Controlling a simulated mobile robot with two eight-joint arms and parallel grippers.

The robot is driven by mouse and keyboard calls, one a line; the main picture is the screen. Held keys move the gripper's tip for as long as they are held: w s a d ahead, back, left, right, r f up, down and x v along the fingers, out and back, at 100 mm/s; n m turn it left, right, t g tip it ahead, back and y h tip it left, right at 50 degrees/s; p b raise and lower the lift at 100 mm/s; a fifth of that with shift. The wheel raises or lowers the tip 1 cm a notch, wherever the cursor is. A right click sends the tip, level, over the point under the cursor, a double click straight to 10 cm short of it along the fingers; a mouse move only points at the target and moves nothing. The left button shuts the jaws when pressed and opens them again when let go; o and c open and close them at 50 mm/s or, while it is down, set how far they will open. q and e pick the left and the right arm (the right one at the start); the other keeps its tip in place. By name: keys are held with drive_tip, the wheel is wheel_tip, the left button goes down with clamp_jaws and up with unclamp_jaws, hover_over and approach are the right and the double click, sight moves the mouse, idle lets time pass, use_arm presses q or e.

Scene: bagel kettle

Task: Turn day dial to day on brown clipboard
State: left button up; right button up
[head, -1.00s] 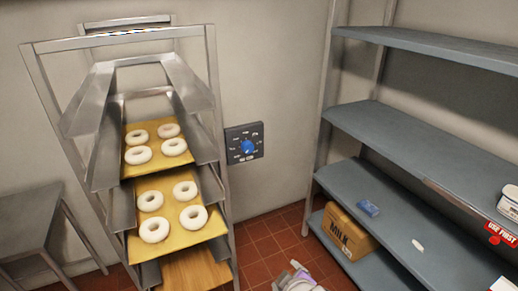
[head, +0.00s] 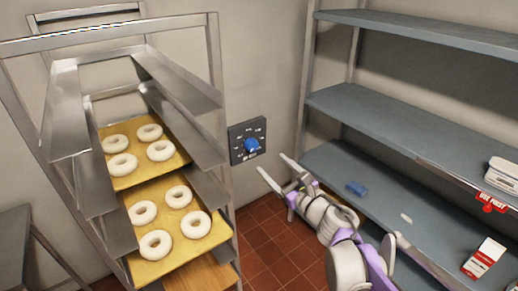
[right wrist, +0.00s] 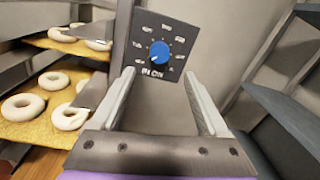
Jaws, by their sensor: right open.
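The day dial is a blue knob (head: 251,145) on a dark square plate (head: 238,133) fixed to the wall, between the bagel rack and the shelves. White labels ring the knob; they are too small to read. My right gripper (head: 274,166) is open and empty, below and to the right of the dial in the head view, apart from it. In the right wrist view the knob (right wrist: 160,52) shows ahead, between and beyond the two open fingers (right wrist: 160,98). No brown clipboard shows in these frames. My left gripper is not in view.
A metal rack (head: 222,60) with yellow trays of white bagels (head: 143,212) stands left of the dial. Blue-grey shelves (head: 400,125) stand to the right, holding a blue item (head: 356,187) and a milk carton (head: 484,258). Red tile floor lies between.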

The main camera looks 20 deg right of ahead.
sight(254, 147)
drive_tip(key=x, duration=0.9)
drive_tip(key=shift+w+a+p, duration=0.1)
drive_tip(key=shift+w+p, duration=0.2)
clamp_jaws()
